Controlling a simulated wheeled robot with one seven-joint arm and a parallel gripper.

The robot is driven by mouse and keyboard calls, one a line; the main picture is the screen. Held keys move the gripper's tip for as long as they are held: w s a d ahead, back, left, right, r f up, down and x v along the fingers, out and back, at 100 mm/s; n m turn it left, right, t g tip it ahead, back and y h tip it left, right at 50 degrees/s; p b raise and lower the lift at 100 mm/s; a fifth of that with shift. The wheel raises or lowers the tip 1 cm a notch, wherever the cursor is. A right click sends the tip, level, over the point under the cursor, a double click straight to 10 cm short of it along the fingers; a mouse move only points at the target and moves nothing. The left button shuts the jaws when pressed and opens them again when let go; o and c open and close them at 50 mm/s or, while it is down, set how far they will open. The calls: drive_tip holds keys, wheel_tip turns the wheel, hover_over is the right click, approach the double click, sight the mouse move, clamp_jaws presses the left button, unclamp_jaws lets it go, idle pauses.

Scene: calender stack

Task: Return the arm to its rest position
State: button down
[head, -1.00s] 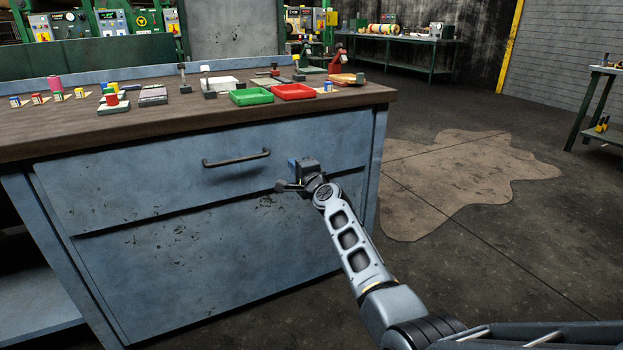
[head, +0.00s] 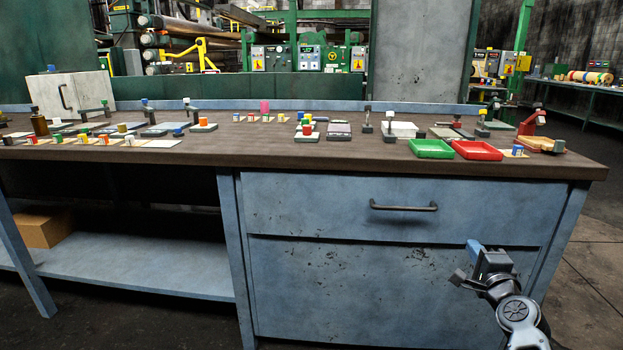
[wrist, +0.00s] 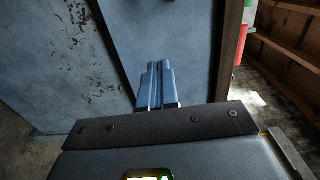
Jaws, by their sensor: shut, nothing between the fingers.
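My gripper (head: 473,247) is at the lower right of the head view, in front of the blue cabinet's lower panel and below the drawer handle. In the wrist view its two blue fingers (wrist: 157,85) lie together, shut and empty, with the blue cabinet front (wrist: 60,60) behind them. My arm is partly in view at the lower right corner of the head view; the rest of it is out of frame.
The workbench (head: 290,160) bears a green tray (head: 432,149), a red tray (head: 477,151) and several small items. The drawer (head: 330,208) is closed, its dark handle (head: 404,206) sticking out. A cardboard box (head: 45,228) sits on the lower shelf. Floor shows at right.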

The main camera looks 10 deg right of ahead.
drive_tip(key=s+a+f+n, duration=0.2)
drive_tip(key=s+a+f, duration=0.15)
drive_tip(key=s, duration=0.25)
drive_tip(key=s+a+f+n+g, duration=0.1)
drive_tip(key=s+a+f+n, duration=0.15)
drive_tip(key=s+f, duration=0.2)
drive_tip(key=s+a+f+n, duration=0.2)
drive_tip(key=s+a+f, duration=0.15)
drive_tip(key=s, duration=0.25)
drive_tip(key=s+a+r+n+g+y, duration=0.1)
drive_tip(key=s+a+n, duration=0.3)
drive_tip(key=s, duration=0.6)
drive_tip(key=s+a+n+y, duration=0.1)
drive_tip(key=s+a+n, duration=0.2)
drive_tip(key=s+a, duration=0.55)
drive_tip(key=s+a+r+n+y, duration=0.2)
drive_tip(key=s+r+n, duration=0.3)
drive_tip(key=s, duration=0.4)
drive_tip(key=s+a+r+n+y, duration=0.1)
drive_tip(key=s+a+r+n, duration=0.2)
drive_tip(key=s+r, duration=0.6)
wheel_tip(320, 180, up, 15)
drive_tip(key=p, duration=1.7)
drive_tip(key=shift+s+d+r+g, duration=0.15)
drive_tip(key=shift+s+g, duration=0.1)
drive_tip(key=shift+g, duration=0.05)
